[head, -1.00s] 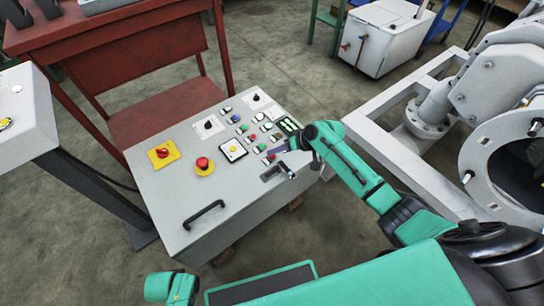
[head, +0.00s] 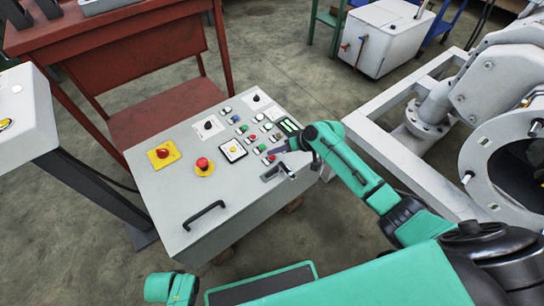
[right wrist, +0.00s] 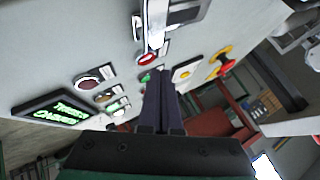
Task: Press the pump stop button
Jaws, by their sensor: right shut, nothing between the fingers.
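The grey control box (head: 190,205) stands in the middle of the head view, with its sloped panel of buttons. My right gripper (head: 275,150) is shut and empty, close over the panel's right edge. A red button (head: 271,158) lies beside its fingertips, with a green button (head: 262,148) near it. In the right wrist view the shut fingers (right wrist: 160,76) point at the panel, near a red button (right wrist: 148,59) and a green button (right wrist: 145,77). I cannot read which button is the pump stop, nor tell whether the fingertips touch the panel. My left gripper is out of view.
A metal latch (right wrist: 155,25) sticks up from the panel close to the fingers. A red mushroom button (head: 203,163) and a red knob on a yellow plate (head: 163,153) sit further left. A black handle (head: 204,214) stands at the front. Grey machinery (head: 500,120) stands at right.

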